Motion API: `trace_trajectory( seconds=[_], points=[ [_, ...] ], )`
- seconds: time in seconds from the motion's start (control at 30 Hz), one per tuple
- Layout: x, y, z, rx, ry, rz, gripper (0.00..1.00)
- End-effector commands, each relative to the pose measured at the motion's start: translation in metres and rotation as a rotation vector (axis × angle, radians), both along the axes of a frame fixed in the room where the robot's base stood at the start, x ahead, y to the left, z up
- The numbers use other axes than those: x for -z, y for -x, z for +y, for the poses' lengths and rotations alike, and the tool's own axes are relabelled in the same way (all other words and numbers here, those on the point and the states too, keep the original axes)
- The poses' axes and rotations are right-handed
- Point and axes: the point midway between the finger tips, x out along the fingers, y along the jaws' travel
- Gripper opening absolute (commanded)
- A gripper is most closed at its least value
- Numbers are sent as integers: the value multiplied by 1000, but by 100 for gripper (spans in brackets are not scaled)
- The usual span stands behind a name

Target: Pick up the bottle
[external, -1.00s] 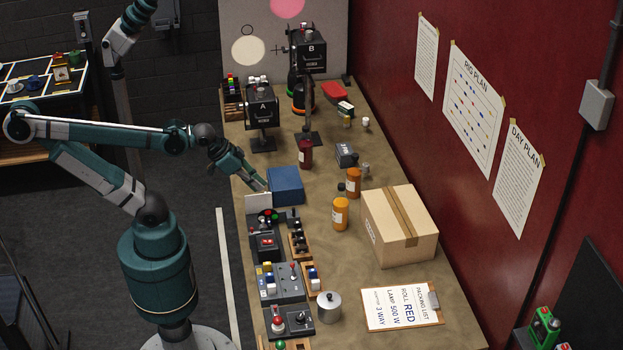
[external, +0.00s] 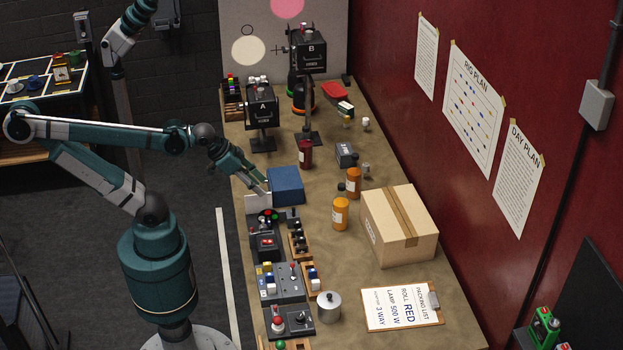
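Several bottles stand on the long table. One dark red bottle (external: 305,153) is upright near the middle. An orange bottle (external: 353,183) with a dark cap stands further right and nearer. Another orange bottle (external: 340,213) stands in front of it, left of the cardboard box. The picture does not show which bottle is meant. My gripper (external: 264,183) is low at the table's left edge, beside a blue box (external: 287,185). It is apart from all the bottles. Its fingertips are too small to tell whether they are open or shut.
A cardboard box (external: 398,226) stands right of the orange bottles. Button panels (external: 279,283) line the left edge, with a silver pot (external: 328,306) beside them. Lamp A (external: 262,108) and lamp B (external: 310,55) stand at the back. Table surface between the blue box and orange bottles is clear.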

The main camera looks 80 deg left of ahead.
Motion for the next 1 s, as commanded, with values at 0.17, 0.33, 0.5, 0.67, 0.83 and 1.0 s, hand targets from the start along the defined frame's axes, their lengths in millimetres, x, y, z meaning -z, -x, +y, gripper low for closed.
trace_trajectory(
  seconds=[0.17,0.33,0.5,0.67,0.83,1.0],
  points=[
    [0,0,0,0,0,0,36],
    [1,-2,-1,5,4,-2,36],
    [7,-13,-8,31,22,-14,36],
    [15,-31,-20,79,55,-39,36],
    [25,-56,-34,141,99,-85,36],
    [33,-82,-46,197,137,-144,36]
  ],
)
